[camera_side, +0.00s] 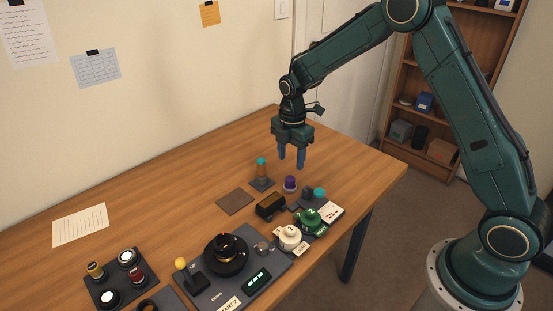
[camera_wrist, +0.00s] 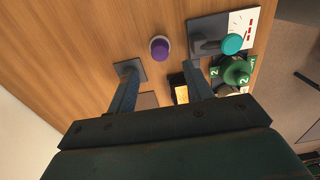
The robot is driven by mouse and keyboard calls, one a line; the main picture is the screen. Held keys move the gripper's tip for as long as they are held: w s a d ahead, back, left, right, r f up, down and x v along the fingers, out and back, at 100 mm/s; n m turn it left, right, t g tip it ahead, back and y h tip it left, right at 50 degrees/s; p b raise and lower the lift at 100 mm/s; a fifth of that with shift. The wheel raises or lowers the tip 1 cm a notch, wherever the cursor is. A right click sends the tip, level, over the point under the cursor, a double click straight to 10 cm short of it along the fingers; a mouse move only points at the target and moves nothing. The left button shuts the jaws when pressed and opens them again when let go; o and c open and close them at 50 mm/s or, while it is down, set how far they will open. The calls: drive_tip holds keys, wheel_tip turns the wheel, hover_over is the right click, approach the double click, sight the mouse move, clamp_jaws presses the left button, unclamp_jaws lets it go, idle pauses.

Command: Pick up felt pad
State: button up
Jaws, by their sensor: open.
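A flat brown square (camera_side: 235,201), which looks like the felt pad, lies on the wooden table left of the small post with the teal top. In the wrist view a brown patch (camera_wrist: 148,99) shows between my fingers, low in the picture and partly hidden by my gripper; it looks like the same pad. My gripper (camera_side: 291,163) is open, pointing down and empty, above the table and to the right of the pad. Its two fingers also show in the wrist view (camera_wrist: 158,68). Nothing is between the fingertips.
The teal-topped post (camera_side: 261,172) and a purple knob (camera_side: 290,184) stand near my gripper. A black block (camera_side: 270,206), a green part (camera_side: 308,218) and a white part (camera_side: 289,237) sit closer to the front edge. The table left of the pad is clear up to a paper sheet (camera_side: 80,225).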

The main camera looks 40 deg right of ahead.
sight(290, 178)
drive_tip(key=shift+f, duration=1.65)
drive_tip(key=shift+f, duration=0.1)
drive_tip(key=shift+f, duration=2.45)
drive_tip(key=shift+c, duration=0.2)
drive_tip(key=c, duration=1)
